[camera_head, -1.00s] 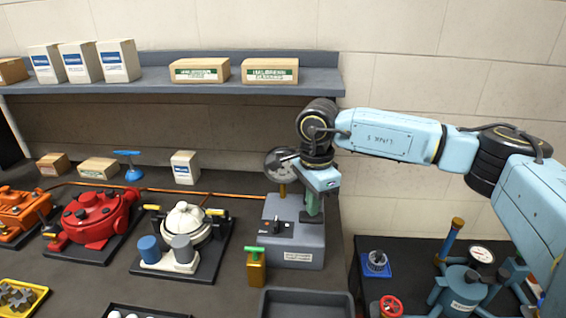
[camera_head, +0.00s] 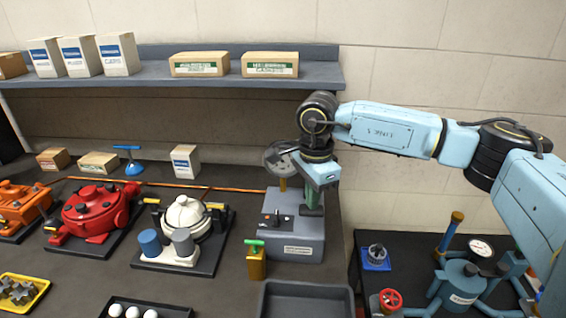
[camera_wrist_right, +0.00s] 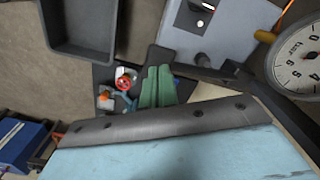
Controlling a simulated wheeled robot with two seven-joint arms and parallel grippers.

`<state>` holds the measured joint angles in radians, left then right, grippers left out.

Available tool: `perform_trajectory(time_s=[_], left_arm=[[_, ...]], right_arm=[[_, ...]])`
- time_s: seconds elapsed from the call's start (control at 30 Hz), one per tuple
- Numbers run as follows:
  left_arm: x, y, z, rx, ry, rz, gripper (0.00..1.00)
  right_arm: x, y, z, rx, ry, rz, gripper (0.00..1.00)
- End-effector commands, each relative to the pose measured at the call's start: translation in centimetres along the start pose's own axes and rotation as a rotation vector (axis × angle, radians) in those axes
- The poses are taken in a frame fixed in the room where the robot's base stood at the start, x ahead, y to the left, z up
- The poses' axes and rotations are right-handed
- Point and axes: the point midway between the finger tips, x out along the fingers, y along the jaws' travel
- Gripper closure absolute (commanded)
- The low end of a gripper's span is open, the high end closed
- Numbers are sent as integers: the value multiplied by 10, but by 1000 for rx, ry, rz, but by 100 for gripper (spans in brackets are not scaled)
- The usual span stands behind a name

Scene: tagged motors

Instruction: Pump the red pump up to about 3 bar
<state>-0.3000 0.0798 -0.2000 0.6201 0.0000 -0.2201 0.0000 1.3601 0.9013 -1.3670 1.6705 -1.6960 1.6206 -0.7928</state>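The red pump (camera_head: 88,208), a domed red housing on a black plate, stands left on the bench in the head view. A grey box (camera_head: 298,235) with a black switch (camera_head: 277,219) and a round gauge (camera_head: 279,157) stands at the bench's right end. My right gripper (camera_head: 312,205) points down at the box's right side. In the wrist view its green fingers (camera_wrist_right: 157,88) lie together, with nothing visible between them. Contact with the box cannot be told. The gauge (camera_wrist_right: 302,58), marked bar, is partly cut off; I cannot read its needle. My left gripper is out of view.
A white-domed unit (camera_head: 185,215) and an orange one (camera_head: 18,210) flank the red pump. A green-topped brass piece (camera_head: 256,262) and a grey tray (camera_head: 307,290) stand in front of the box. A shelf (camera_head: 150,80) with cartons runs above.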

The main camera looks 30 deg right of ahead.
Motion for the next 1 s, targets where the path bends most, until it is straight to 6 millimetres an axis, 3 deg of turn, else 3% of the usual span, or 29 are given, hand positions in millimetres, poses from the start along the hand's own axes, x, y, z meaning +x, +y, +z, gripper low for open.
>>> perform_trajectory(time_s=[0.8, 1.0], left_arm=[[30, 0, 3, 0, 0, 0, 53], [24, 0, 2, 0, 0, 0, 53]], right_arm=[[40, 0, -2, 3, 3, 0, 100], [32, 0, -1, 3, 3, 0, 100]])
